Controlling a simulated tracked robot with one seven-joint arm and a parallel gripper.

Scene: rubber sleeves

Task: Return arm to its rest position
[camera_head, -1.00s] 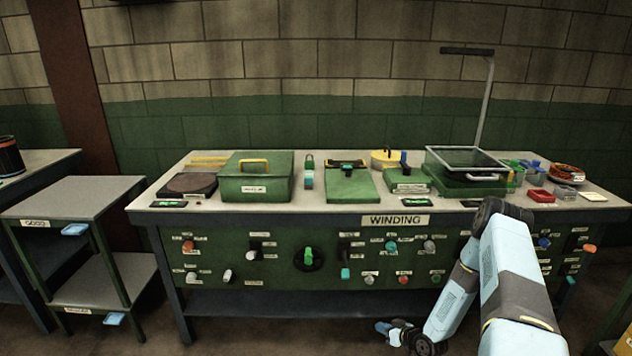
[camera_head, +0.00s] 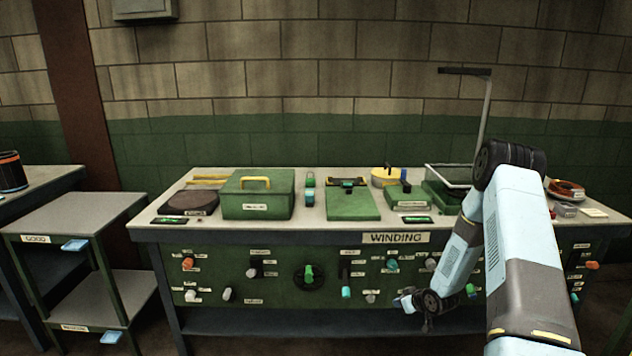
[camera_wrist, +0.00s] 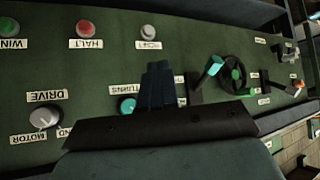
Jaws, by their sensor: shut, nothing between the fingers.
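My light-blue and grey arm rises at the right of the head view and bends down in front of the workbench. My gripper (camera_head: 404,303) hangs before the green control panel, below the WINDING label. In the wrist view my gripper (camera_wrist: 160,68) shows dark fingers together, with nothing between them. The fingers appear in front of the green panel (camera_wrist: 105,60), over the row of knobs. I cannot tell from the views how far they are from it.
The workbench (camera_head: 320,228) carries a green box (camera_head: 257,205) and several devices. Its panel has knobs, including a green-handled one (camera_head: 308,274); a grey DRIVE knob (camera_wrist: 44,119) shows near my gripper. A two-shelf stand (camera_head: 75,208) is at left. Floor in front is clear.

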